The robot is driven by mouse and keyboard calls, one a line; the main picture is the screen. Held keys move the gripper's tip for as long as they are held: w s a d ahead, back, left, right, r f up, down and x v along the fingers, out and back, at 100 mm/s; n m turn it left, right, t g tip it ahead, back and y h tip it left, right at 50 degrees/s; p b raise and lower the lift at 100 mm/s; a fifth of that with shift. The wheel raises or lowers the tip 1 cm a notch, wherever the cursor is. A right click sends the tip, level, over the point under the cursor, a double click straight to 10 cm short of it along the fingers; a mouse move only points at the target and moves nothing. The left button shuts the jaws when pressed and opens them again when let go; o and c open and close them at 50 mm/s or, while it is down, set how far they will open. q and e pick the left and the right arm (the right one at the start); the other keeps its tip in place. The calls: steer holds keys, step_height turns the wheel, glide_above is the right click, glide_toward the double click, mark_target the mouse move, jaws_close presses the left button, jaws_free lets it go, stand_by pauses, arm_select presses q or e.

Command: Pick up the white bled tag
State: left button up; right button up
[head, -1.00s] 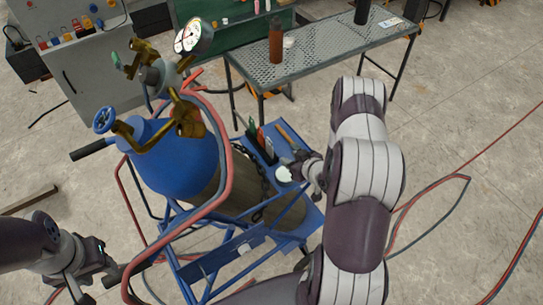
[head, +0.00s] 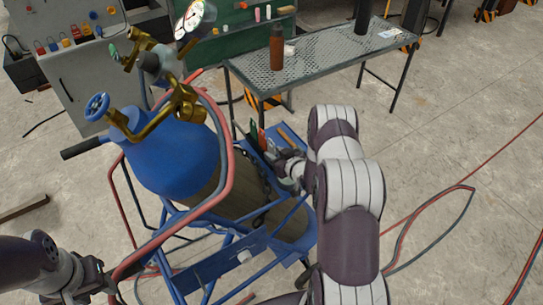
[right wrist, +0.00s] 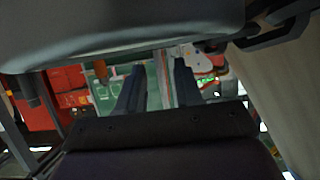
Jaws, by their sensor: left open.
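I cannot tell whether any of these is the tag. No white tag shows clearly in the head view now. My left gripper (head: 108,283) is open and empty at the lower left, beside the cart's hose and frame.
The blue gas cylinder (head: 175,160) with brass fittings stands in the cart left of my right gripper, with red hose (head: 222,125) looped around. A perforated metal table (head: 325,55) with a brown bottle (head: 276,50) stands behind. Hoses (head: 435,205) lie on the floor at right.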

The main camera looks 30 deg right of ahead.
steer(key=shift+r, duration=0.15)
jaws_close()
steer(key=shift+s, duration=0.1)
step_height(320, 180, up, 4)
steer(key=a+r+v, duration=0.1)
steer(key=v, duration=1.2)
steer(key=shift+d+r, duration=0.2)
steer(key=shift+r, duration=0.3)
